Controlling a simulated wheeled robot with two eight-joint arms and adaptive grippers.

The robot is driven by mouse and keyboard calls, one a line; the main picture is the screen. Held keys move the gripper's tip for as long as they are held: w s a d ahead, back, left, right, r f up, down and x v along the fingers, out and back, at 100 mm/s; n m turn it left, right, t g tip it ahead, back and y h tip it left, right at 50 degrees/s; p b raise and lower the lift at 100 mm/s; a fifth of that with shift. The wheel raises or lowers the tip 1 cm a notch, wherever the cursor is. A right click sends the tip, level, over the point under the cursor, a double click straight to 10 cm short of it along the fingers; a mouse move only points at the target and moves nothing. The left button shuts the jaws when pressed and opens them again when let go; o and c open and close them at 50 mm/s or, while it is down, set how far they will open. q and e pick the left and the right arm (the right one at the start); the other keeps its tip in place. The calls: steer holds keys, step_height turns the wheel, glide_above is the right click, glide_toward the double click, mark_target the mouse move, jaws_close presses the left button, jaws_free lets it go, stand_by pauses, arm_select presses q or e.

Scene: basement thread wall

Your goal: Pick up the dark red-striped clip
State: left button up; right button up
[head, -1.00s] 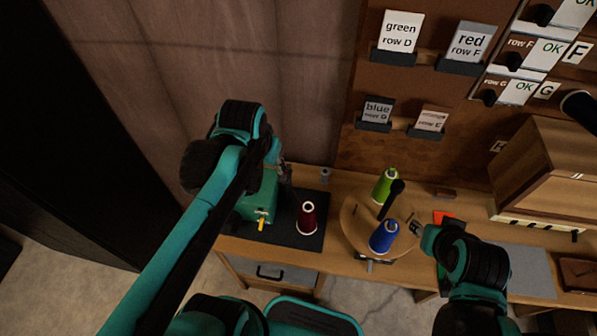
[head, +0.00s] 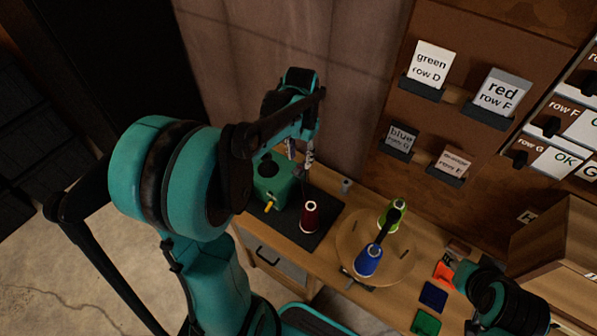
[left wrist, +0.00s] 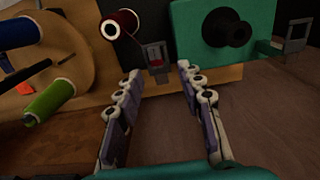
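A small grey clip (left wrist: 155,57) with a dark red band shows in the left wrist view, at the table edge between the red spool and the green machine. In the head view a small grey piece (head: 345,186) behind the dark mat seems to be the same clip; its stripe is too small to see there. My left gripper (left wrist: 160,77) is open and empty, with the clip just beyond its fingertips and apart from them. In the head view the left gripper (head: 300,153) hangs above the green machine. My right gripper (head: 463,274) is at the right; its fingers are unclear.
The green machine (head: 272,183) and dark red spool (head: 310,216) stand on the dark mat (head: 292,226). A round wooden stand (head: 352,234) holds blue and green spools. A second grey clip-like piece (left wrist: 296,36) is beyond the machine. The wall rises close behind the table.

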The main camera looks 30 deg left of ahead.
mark_target(298, 171)
arm_select(q)
steer(key=shift+d+f, duration=0.1)
steer(key=shift+f, duration=1.4)
jaws_close()
steer(key=shift+r, duration=0.1)
